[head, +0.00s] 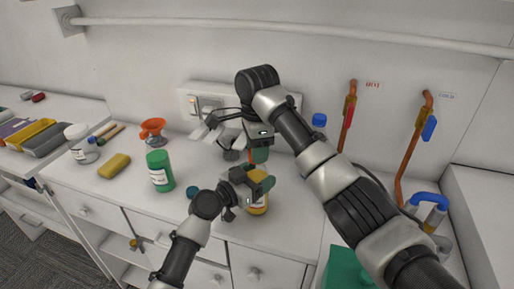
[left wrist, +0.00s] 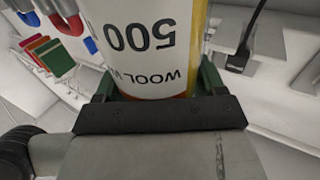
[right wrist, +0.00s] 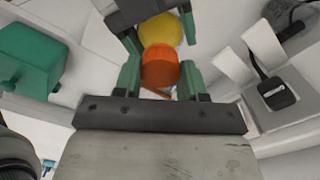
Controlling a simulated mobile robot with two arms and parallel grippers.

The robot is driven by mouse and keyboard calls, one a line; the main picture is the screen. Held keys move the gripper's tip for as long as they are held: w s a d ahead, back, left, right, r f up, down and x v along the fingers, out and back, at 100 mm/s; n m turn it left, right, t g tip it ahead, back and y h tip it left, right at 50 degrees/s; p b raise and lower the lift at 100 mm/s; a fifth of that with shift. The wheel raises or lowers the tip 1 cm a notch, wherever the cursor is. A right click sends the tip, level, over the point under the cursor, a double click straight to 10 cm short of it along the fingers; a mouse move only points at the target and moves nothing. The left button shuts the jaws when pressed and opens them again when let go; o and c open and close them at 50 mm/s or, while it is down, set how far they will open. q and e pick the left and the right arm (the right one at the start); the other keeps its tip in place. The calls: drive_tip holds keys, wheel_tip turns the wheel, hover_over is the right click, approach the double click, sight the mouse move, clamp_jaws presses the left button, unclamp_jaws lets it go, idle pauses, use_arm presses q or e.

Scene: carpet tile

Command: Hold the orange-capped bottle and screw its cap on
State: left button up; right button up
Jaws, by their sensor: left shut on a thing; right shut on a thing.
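The bottle (head: 258,205) is yellow with a white label and stands on the counter, partly hidden by my left gripper (head: 256,184). In the left wrist view, green finger pads sit on both sides of the bottle's labelled body (left wrist: 150,45); the lettering is upside down. My right gripper (head: 258,154) is above the bottle. In the right wrist view, its green fingers are shut on the orange cap (right wrist: 160,70), with the yellow bottle (right wrist: 163,30) directly beyond it. The cap looks in line with the bottle; how far it is seated cannot be told.
A wall socket strip (head: 190,101) is behind my grippers. Copper pipes (head: 407,155) and a green box (head: 345,272) are right. Some counter in front is clear.

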drive_tip(key=m, duration=1.1)
drive_tip(key=o, duration=0.9)
drive_tip(key=shift+s, duration=0.1)
drive_tip(key=shift+c, duration=0.3)
